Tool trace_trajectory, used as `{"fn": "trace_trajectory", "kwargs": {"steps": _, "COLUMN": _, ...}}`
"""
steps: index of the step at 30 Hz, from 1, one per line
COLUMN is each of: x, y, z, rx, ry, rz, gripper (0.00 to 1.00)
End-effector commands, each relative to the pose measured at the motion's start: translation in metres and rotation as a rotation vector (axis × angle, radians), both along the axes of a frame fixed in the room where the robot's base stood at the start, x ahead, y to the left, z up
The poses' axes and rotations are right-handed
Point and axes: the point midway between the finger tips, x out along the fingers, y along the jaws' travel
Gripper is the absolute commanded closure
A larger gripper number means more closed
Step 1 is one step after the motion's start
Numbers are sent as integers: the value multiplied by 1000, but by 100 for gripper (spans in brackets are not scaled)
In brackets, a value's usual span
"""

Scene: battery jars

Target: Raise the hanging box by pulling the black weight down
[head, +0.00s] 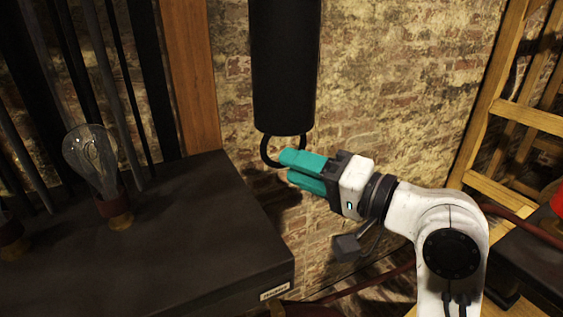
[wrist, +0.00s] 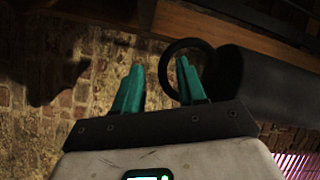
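The black weight (head: 285,65) is a dark cylinder hanging upright at top centre in the head view, with a black ring (head: 265,150) at its bottom end. In the wrist view the weight (wrist: 270,90) lies at the right and its ring (wrist: 166,72) at upper centre. My gripper (head: 283,165) has teal fingers, which are at the ring. In the wrist view the fingers of my gripper (wrist: 158,75) stand apart with nothing clamped. The right finger's tip overlaps the ring's opening; I cannot tell whether it passes through. The hanging box is not visible.
A dark cabinet top (head: 200,235) with a glass bulb (head: 92,160) on it stands at the left, below dark vertical bars. A brick wall (head: 390,120) is behind the weight. A wooden ladder-like frame (head: 530,118) and a red hose (head: 535,232) are at the right.

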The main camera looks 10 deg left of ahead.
Motion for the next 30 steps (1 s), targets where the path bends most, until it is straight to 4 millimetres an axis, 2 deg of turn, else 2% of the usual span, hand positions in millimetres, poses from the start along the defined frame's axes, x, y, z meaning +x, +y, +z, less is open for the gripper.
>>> {"fn": "trace_trajectory", "kwargs": {"steps": 3, "x": -10, "y": -25, "z": -3, "rx": 0, "ry": 2, "rz": -8, "gripper": 63}}
{"fn": "trace_trajectory", "kwargs": {"steps": 9, "x": -23, "y": -49, "z": -1, "rx": 3, "ry": 2, "rz": -9, "gripper": 63}}
{"fn": "trace_trajectory", "kwargs": {"steps": 14, "x": -28, "y": -57, "z": 0, "rx": 3, "ry": 2, "rz": -8, "gripper": 63}}
{"fn": "trace_trajectory", "kwargs": {"steps": 24, "x": -28, "y": -59, "z": -2, "rx": 0, "ry": 2, "rz": -12, "gripper": 63}}
{"fn": "trace_trajectory", "kwargs": {"steps": 26, "x": -27, "y": -61, "z": -10, "rx": -16, "ry": 8, "rz": -25, "gripper": 63}}
{"fn": "trace_trajectory", "kwargs": {"steps": 29, "x": -26, "y": -72, "z": -44, "rx": -84, "ry": 35, "rz": -71, "gripper": 63}}
{"fn": "trace_trajectory", "kwargs": {"steps": 30, "x": -27, "y": -79, "z": -64, "rx": -125, "ry": 51, "rz": -97, "gripper": 63}}
